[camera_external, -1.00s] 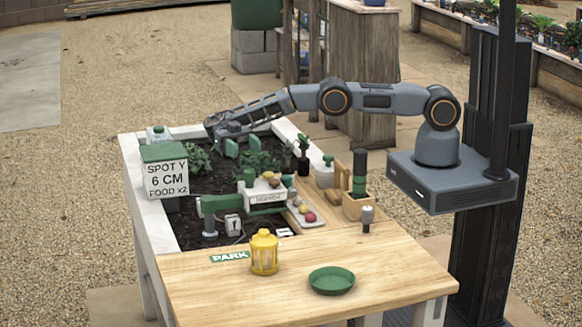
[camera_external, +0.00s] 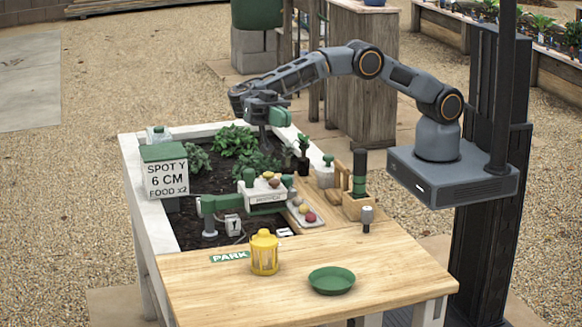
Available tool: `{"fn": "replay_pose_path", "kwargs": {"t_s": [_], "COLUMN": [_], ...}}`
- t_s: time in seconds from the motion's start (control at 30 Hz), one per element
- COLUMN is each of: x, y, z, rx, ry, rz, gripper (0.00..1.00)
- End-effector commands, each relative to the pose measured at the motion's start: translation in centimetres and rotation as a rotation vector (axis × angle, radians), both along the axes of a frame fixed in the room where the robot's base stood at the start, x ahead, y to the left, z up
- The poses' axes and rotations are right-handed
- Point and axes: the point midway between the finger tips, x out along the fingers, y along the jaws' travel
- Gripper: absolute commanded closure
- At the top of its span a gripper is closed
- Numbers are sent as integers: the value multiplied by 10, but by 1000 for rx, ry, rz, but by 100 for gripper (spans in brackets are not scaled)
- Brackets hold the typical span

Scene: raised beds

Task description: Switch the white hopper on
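The white hopper (camera_external: 266,197), labelled on its front, sits at the front right of the soil bed beside a green arm-like fixture (camera_external: 213,204). Several round yellowish and reddish pieces lie on top of it. Its switch cannot be made out at this size. My gripper (camera_external: 270,116), with green parts at its end, hangs above the back right of the bed, well above and behind the hopper and apart from it. Its fingers are seen too small and edge-on to tell whether they are open. I see nothing clearly held.
A yellow lantern-like container (camera_external: 264,253) and a green dish (camera_external: 332,281) stand on the wooden table (camera_external: 400,280). A lettered sign box (camera_external: 166,180) stands at left. A wooden caddy (camera_external: 356,205) and a tray with round pieces (camera_external: 306,216) lie right of the hopper. Leafy plants (camera_external: 250,160) fill the bed's back.

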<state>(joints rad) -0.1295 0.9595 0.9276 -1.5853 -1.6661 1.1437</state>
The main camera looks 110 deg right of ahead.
Motion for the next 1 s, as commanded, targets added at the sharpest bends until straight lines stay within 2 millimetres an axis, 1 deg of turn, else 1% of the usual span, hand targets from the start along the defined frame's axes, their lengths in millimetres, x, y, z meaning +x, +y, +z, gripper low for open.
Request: {"fn": "replay_pose_path", "kwargs": {"t_s": [0.03,0.1,0.2,0.27,0.3,0.37,0.47,0.57,0.6,0.67,0.7,0.8,0.9,1.0], "x": [-4,-3,-2,-1,-1,-2,-8,-20,-27,-39,-47,-70,-90,-103], "y": [30,64,99,111,116,116,103,72,56,29,10,-34,-66,-85], "z": [15,27,34,31,26,14,-13,-49,-64,-85,-99,-129,-146,-151], "rx": [2,-2,-35,-72,-103,-163,-289,-449,-521,-629,-705,-885,-1036,-1133], "ry": [12,39,97,141,172,222,307,389,420,463,491,547,580,593], "rz": [-63,-185,-386,-516,-605,-737,-961,-1182,-1265,-1385,-1460,-1621,-1735,-1814], "gripper": [100,100,100,100,100,100,100,100,100,100,100,100,100,100]}}
